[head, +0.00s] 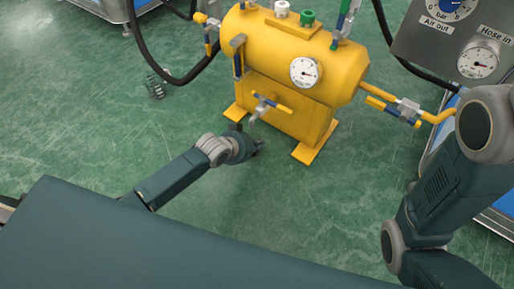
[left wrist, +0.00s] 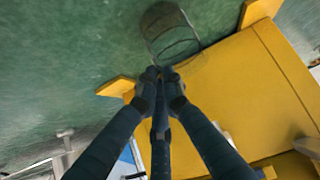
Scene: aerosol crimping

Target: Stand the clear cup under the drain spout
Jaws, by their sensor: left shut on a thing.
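The clear cup (left wrist: 172,32) shows in the left wrist view as a faint see-through shape with a dark outline, just beyond my fingertips. My left gripper (left wrist: 160,74) is shut, its fingertips close together at the cup's near edge. In the head view my left gripper (head: 254,146) is low in front of the yellow tank (head: 290,55), below the drain spout (head: 258,112) with its yellow-handled valve. I cannot make out the cup in the head view. Whether the cup touches the floor is unclear. My right gripper is out of view.
The tank's yellow feet (head: 316,143) stand on the green floor on either side of the spout. A round gauge (head: 305,71) is on its front. A grey panel (head: 430,40) stands at upper right.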

